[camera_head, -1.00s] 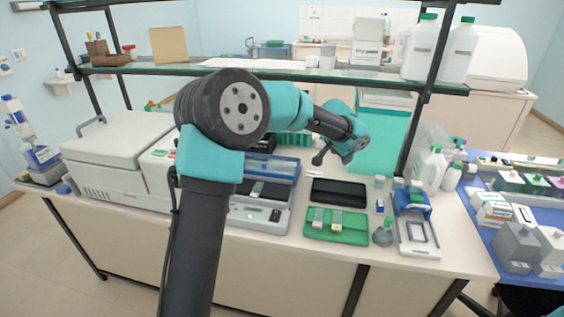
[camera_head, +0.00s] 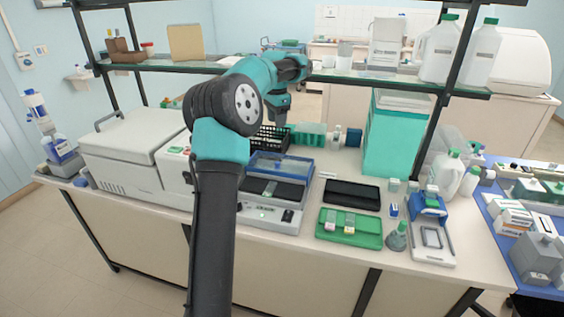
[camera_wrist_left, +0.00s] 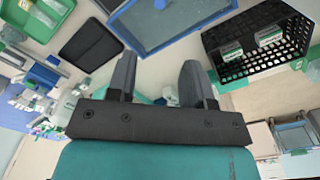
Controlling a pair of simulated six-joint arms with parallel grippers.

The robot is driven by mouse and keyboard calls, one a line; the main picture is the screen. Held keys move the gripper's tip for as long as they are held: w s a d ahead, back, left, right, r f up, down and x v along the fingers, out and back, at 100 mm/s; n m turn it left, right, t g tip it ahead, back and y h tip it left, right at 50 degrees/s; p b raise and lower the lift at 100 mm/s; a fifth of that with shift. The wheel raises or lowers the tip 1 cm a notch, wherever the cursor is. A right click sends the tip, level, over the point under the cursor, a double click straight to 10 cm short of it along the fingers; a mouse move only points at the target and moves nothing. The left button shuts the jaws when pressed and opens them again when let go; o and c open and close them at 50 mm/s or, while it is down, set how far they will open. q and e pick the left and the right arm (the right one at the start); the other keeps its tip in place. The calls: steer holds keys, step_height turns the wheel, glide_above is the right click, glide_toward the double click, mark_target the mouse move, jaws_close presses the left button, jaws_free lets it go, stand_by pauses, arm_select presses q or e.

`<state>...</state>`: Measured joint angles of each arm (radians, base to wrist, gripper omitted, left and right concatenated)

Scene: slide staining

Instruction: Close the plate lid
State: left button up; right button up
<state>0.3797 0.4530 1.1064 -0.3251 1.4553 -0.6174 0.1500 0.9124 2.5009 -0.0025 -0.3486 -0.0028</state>
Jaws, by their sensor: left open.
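The plate (camera_head: 287,213) is a pale instrument with a dark top and a slide on it, on the bench just right of my left forearm. Its blue-framed clear lid (camera_head: 311,172) stands raised at the plate's back edge. The lid also shows in the left wrist view (camera_wrist_left: 207,32), beyond the fingertips. My left gripper (camera_head: 278,118) is above and behind the lid, pointing down. In the wrist view its two fingers (camera_wrist_left: 160,75) are apart with nothing between them. My right gripper is not in view.
A black basket (camera_head: 268,140) and green rack (camera_head: 309,133) stand behind the plate. A black tray (camera_head: 352,194) and green slide tray (camera_head: 348,228) lie to its right. A teal box (camera_head: 397,140) stands further back. A shelf (camera_head: 385,80) spans above the bench.

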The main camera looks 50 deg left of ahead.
mark_target(280, 165)
arm_select(q)
steer(key=shift+f, duration=0.1)
step_height(280, 165, down, 17)
steer(key=shift+f, duration=0.2)
stand_by(0.6)
jaws_close()
stand_by(0.4)
